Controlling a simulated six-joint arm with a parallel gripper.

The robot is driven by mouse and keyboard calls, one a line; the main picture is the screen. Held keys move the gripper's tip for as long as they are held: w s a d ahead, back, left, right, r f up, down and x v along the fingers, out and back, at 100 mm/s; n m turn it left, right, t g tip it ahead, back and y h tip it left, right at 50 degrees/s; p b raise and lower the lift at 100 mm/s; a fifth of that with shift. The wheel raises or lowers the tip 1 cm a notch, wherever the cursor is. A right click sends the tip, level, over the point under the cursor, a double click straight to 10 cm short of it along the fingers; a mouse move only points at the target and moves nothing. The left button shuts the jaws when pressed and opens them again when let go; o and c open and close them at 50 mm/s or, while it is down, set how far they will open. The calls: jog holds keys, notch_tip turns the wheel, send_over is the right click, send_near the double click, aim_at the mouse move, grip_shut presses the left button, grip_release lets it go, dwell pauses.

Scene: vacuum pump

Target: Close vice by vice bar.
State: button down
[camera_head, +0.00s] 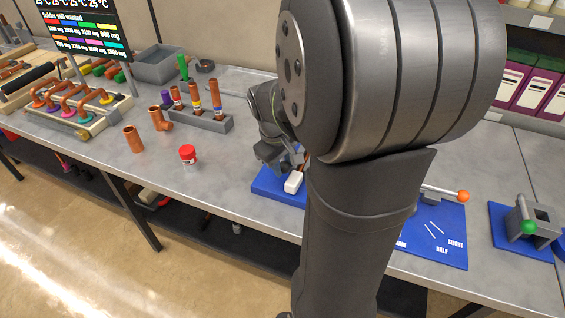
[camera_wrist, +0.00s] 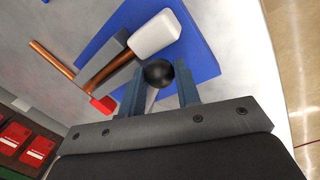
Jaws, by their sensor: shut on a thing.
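The vice stands on a blue base (camera_head: 268,188), partly hidden behind my arm in the head view. In the wrist view its blue base (camera_wrist: 195,52) shows with grey jaws (camera_wrist: 123,72), a white block (camera_wrist: 155,35) and a copper pipe (camera_wrist: 75,70) with a red end piece beside them. The vice bar ends in a black ball knob (camera_wrist: 158,73). My gripper (camera_wrist: 160,82) is shut with its two fingers on either side of this knob. Most of the bar is hidden by the fingers and gripper body. In the head view my gripper (camera_head: 270,152) is small and partly hidden.
A blue board (camera_head: 445,245) with an orange-knobbed lever and a blue-based fixture (camera_head: 527,225) with a green knob stand to the right. A red-lidded jar (camera_head: 188,155), copper fittings (camera_head: 133,139) and a grey pipe holder (camera_head: 205,121) stand left. Bench between jar and vice is clear.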

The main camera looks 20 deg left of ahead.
jog(key=c, duration=1.1)
grip_release()
jog(key=shift+o, duration=0.2)
jog(key=s+a+r, duration=0.1)
jog(key=s+r, duration=0.2)
jog(key=r, duration=1.4)
jog(key=shift+a, duration=0.2)
jog(key=shift+r, duration=0.1)
